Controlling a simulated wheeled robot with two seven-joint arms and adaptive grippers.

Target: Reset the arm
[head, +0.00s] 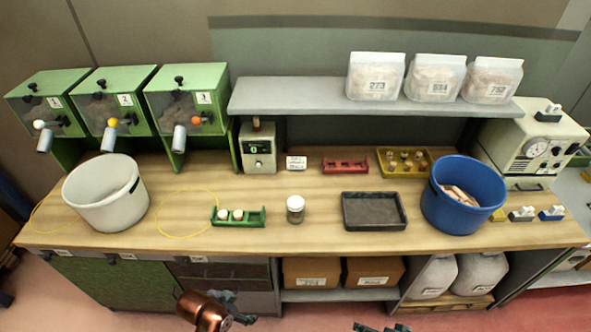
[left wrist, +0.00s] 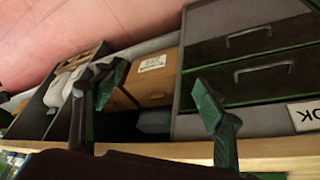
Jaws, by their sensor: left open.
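My left gripper (head: 236,307) is at the bottom of the head view, in front of the bench and below its top, at the end of a copper-coloured arm link. In the left wrist view its two green-padded fingers (left wrist: 160,95) stand wide apart with nothing between them. Behind them are the under-bench drawers and a cardboard box. My right gripper (head: 381,328) only just shows at the bottom edge of the head view; most of it is cut off, so I cannot tell how its jaws stand.
The wooden bench (head: 330,240) holds a white bucket (head: 105,205), a green rack (head: 238,222) with two stoppers, a jar (head: 295,212), a black tray (head: 374,222) and a blue bucket (head: 440,208). Cardboard boxes (head: 311,278) stand on the shelf below. The bench's front edge is close.

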